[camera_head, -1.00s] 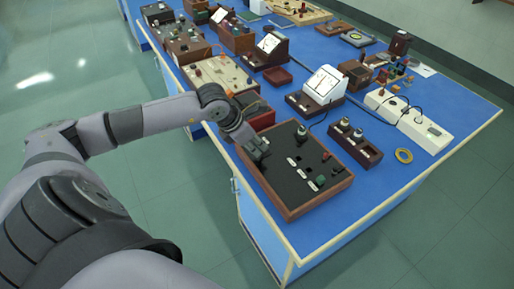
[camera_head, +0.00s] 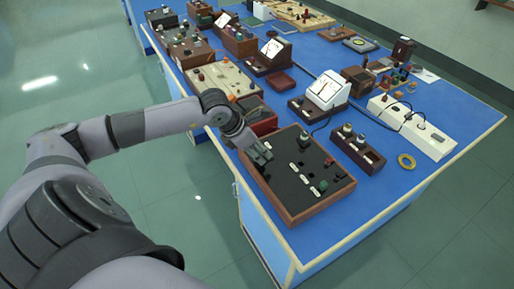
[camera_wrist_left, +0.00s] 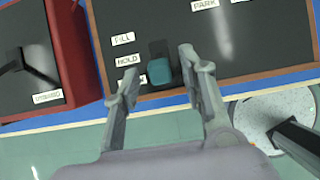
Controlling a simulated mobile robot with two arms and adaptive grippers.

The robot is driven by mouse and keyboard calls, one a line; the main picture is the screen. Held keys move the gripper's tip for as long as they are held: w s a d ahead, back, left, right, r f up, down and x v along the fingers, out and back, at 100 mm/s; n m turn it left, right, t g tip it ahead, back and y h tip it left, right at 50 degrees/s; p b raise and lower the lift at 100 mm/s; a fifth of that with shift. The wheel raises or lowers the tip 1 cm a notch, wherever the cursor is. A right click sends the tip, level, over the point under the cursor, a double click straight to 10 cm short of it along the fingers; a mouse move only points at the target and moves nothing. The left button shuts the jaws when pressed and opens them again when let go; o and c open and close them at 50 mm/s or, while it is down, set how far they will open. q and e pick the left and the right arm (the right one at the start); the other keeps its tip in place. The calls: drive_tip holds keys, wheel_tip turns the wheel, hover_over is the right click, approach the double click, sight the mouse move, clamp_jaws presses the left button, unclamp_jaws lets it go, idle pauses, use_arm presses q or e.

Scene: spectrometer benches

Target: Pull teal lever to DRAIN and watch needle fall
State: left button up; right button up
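A dark control panel in a brown wooden frame (camera_head: 292,220) lies at the near edge of the blue bench. In the left wrist view, the teal lever knob (camera_wrist_left: 160,71) stands at the lower end of a dark slot on this panel, beside the HOLD label (camera_wrist_left: 127,60) and a lower, partly hidden label. The FILL label (camera_wrist_left: 123,39) is above. My left gripper (camera_wrist_left: 157,77) is open, its fingers on either side of the knob, with visible gaps. In the head view, my left gripper (camera_head: 259,155) covers the lever. My right gripper is not in view. A white-faced meter (camera_head: 326,89) stands behind the panel; its needle is too small to read.
A red box (camera_wrist_left: 72,55) adjoins the panel's left side. Bare blue bench remains near the right corner.

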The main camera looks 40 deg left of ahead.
use_arm(q)
drive_tip(key=v, duration=1.2)
idle(0.4)
